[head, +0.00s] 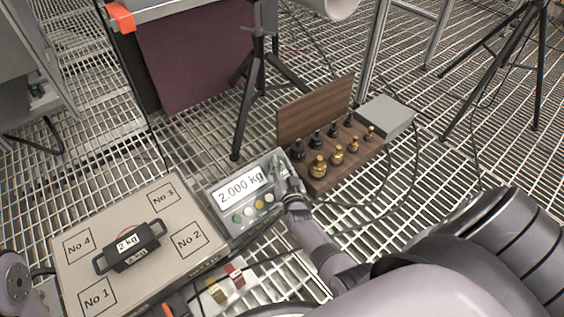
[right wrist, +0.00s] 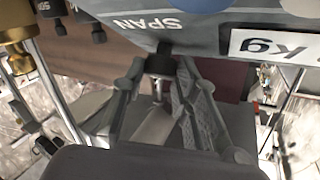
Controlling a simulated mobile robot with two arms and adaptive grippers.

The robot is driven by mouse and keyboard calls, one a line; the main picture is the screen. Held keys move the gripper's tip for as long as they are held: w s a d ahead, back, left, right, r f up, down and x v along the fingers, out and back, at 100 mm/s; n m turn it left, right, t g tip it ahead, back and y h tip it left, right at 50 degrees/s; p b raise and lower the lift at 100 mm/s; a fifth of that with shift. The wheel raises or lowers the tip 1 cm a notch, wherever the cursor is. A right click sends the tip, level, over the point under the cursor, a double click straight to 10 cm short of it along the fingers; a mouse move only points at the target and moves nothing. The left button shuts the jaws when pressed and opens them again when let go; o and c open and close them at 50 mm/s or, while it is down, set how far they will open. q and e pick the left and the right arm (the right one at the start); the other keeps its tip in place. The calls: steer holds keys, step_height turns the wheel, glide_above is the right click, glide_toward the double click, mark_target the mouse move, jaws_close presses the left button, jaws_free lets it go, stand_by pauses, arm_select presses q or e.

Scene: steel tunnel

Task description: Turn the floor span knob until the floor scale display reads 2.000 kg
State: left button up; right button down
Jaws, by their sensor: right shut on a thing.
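The floor scale display (head: 240,187) reads 2.000 kg in the head view. Coloured buttons sit below the reading. The span knob is a small black knob (right wrist: 160,66) under the SPAN lettering in the right wrist view. My right gripper (head: 288,188) is at the right side of the display housing. Its fingers are shut on the knob; the fingers partly hide it, and the arm covers it in the head view. The scale platform (head: 200,270) has squares marked No 1 to No 4. A black 2 kg weight (head: 128,246) rests near its middle.
A wooden case (head: 313,108) with black and brass weights stands just right of the display, beside a grey box (head: 386,118). A black tripod (head: 255,75) stands behind. Cables cross the grating at right. Small yellow and red items (head: 226,283) lie in front of the display.

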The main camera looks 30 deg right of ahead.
steer(key=shift+m+g+h, duration=0.3)
steer(key=shift+m+h, duration=0.1)
steer(key=c, duration=1.2)
jaws_free()
steer(key=shift+c, duration=0.2)
steer(key=shift+r, duration=0.1)
step_height(320, 180, up, 10)
